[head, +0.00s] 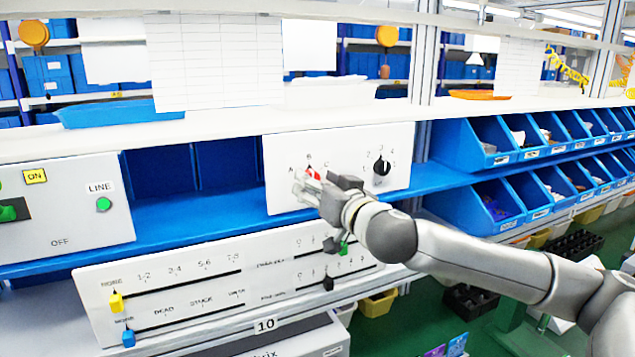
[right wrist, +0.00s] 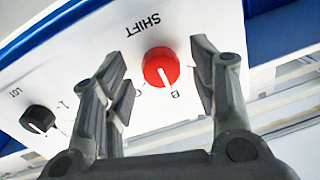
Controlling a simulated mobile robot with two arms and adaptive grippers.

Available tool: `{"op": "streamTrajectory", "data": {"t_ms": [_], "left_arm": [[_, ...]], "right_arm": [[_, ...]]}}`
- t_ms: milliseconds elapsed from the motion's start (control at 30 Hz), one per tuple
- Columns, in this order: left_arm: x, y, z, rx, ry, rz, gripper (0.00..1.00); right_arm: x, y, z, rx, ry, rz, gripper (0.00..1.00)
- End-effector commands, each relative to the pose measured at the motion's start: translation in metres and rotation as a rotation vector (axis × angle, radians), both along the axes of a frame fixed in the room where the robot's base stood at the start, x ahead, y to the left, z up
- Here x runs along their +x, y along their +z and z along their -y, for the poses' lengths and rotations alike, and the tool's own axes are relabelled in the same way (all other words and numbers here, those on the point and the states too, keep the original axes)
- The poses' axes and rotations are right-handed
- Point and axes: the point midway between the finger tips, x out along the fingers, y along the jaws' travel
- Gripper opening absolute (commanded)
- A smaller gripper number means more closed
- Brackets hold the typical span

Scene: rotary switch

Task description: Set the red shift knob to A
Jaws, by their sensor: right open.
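The red shift knob (head: 313,173) is on the white panel in the middle of the head view, partly hidden behind my right gripper (head: 318,190). Letters A, B and C show around it, A at its left. In the right wrist view the red knob (right wrist: 159,68) is round, under an upside-down SHIFT label. Its white pointer line aims towards the letter B. My right gripper (right wrist: 160,68) is open, with one finger on each side of the knob and visible gaps between; I cannot tell how near the fingertips are in depth. My left gripper is not in view.
A black knob (head: 381,167), labelled LOT in the right wrist view (right wrist: 38,119), sits on the same panel. Below is a slider panel (head: 215,290) with coloured handles. A panel with a green switch (head: 12,210) stands left. Blue bins (head: 480,145) line the right.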

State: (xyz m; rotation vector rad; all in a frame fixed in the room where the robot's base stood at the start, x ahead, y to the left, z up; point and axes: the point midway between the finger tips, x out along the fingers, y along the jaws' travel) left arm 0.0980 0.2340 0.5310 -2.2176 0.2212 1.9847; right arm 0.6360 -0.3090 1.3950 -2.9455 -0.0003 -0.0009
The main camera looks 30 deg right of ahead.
Motion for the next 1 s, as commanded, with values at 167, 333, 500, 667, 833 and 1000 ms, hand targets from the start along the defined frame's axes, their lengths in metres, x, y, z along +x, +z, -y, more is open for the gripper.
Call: {"op": "streamTrajectory", "data": {"t_ms": [167,333,500,667,833,1000], "left_arm": [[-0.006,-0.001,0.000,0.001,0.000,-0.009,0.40],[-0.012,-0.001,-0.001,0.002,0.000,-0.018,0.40],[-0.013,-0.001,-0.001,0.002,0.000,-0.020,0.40],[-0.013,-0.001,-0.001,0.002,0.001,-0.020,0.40],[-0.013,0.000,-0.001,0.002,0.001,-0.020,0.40],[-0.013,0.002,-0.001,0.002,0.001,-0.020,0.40]], "right_arm": [[0.000,0.000,0.000,0.000,0.000,0.000,0.47],[0.000,0.000,0.000,0.000,0.000,0.000,0.25],[0.000,0.000,0.000,0.000,-0.001,0.000,0.08],[0.000,0.000,0.000,-0.010,-0.001,-0.001,0.08],[0.000,0.000,0.000,-0.061,0.000,-0.005,0.08],[0.000,0.000,0.000,-0.166,0.000,-0.012,0.08]]}}
